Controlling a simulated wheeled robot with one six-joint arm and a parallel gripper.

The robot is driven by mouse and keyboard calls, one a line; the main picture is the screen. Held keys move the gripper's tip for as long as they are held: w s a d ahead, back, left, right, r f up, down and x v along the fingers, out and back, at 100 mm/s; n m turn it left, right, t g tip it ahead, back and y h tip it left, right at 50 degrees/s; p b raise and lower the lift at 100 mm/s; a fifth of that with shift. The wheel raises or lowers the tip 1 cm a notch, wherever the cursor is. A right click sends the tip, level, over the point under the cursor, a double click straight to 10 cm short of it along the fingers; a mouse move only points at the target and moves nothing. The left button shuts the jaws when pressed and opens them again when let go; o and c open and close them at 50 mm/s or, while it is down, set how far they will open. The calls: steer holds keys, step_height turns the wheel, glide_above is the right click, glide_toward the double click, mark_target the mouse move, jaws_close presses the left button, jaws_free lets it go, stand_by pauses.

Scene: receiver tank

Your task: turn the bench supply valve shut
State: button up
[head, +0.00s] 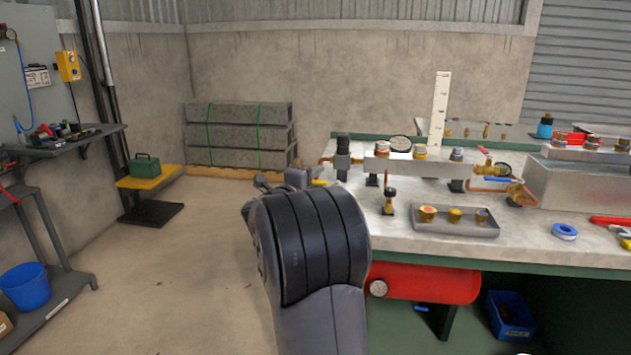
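My arm rises in the front middle of the head view and hides part of the bench's left edge. The end of my gripper (284,182) shows just beyond it, at the left end of the bench. Its fingers are mostly hidden, so I cannot tell whether it is open or touching anything. A small yellow piece (320,182) shows just right of it, perhaps a valve handle. A metal manifold (400,167) runs along the bench with a dark fitting at its left end. I cannot tell which is the supply valve.
The bench top (540,255) carries a grey tray (455,231) of brass fittings, a blue tape roll (564,231) and an upright white ruler (440,110). A red tank (430,284) lies underneath. Grey blocks (240,135) stand behind.

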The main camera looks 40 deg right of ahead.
jaws_close()
stand_by(0.6)
